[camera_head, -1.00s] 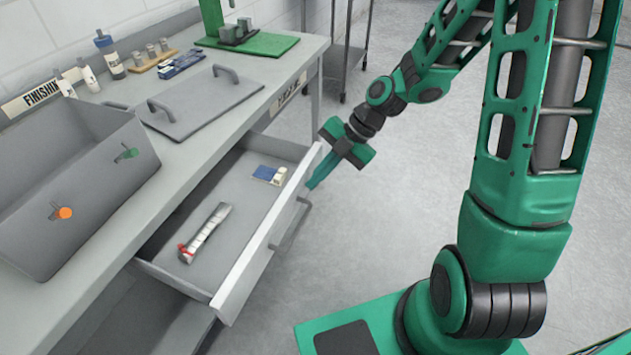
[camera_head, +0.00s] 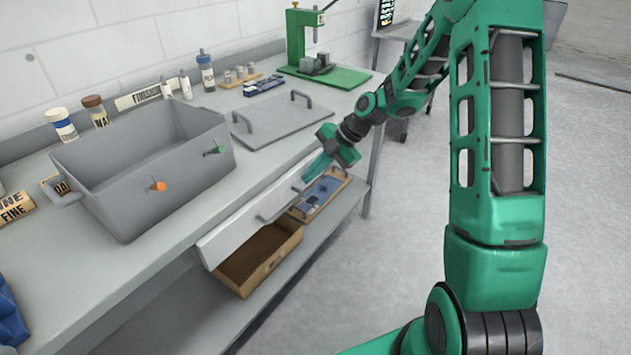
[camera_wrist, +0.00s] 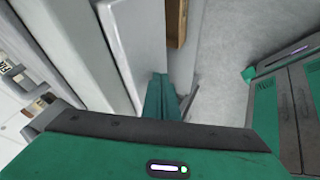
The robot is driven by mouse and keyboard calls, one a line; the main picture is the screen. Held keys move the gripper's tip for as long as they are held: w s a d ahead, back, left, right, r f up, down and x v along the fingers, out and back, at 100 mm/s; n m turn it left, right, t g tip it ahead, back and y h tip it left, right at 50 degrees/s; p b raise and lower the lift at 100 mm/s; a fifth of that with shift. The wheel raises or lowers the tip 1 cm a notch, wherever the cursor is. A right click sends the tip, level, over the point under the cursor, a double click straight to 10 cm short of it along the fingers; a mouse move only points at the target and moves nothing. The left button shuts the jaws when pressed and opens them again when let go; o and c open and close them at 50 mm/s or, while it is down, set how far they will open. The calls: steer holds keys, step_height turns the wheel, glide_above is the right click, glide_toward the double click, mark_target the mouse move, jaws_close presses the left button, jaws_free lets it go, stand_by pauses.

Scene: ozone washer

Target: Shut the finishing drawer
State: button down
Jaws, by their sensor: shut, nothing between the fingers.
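The finishing drawer (camera_head: 240,228) is under the bench top in the head view. Its pale front sits close against the bench, and its inside no longer shows. Whether a thin gap remains I cannot tell. Its handle (camera_head: 277,211) sticks out from the front. My gripper (camera_head: 308,178) is shut and empty, with its green fingers at the far end of the drawer front. In the wrist view my gripper (camera_wrist: 159,80) points along the pale drawer front (camera_wrist: 143,40), with part of the handle (camera_wrist: 190,98) beside the fingers. Whether the fingers touch the front I cannot tell.
On the bench (camera_head: 190,215) stand a grey bin (camera_head: 150,195), a grey lid with handles (camera_head: 282,123) and a green press (camera_head: 300,50). A lower shelf (camera_head: 300,250) holds a brown open box (camera_head: 275,270) and a blue-lined tray (camera_head: 322,190). The floor at right is clear.

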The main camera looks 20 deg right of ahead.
steer(key=shift+w+a, duration=0.25)
steer(key=shift+w, duration=0.1)
